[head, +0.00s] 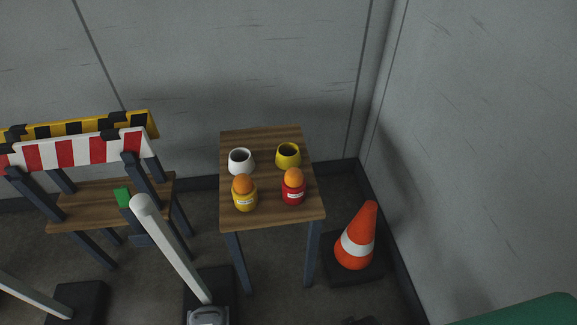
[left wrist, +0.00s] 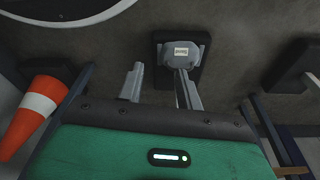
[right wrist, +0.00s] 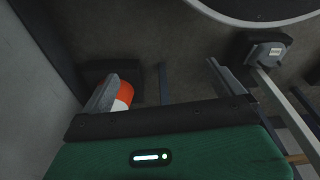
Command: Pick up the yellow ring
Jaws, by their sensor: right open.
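A yellow ring (head: 288,155), short and cup-shaped with a dark opening, stands at the back right of the small wooden table (head: 262,138) in the head view. A similar white ring (head: 241,161) stands to its left. In front are a yellow jar-like object (head: 245,200) and a red one (head: 293,194), each with an orange top. My left gripper (left wrist: 160,87) is open and empty, pointing down over the floor. My right gripper (right wrist: 163,84) is open wider and empty, above floor near the cone. Neither gripper's fingers show in the head view, and both are away from the ring.
An orange and white cone (head: 357,238) stands on the floor right of the table, by the wall. Striped barriers (head: 88,151) and a second wooden surface (head: 88,202) are at the left. A pale post (head: 175,251) rises in front. The space above the table is clear.

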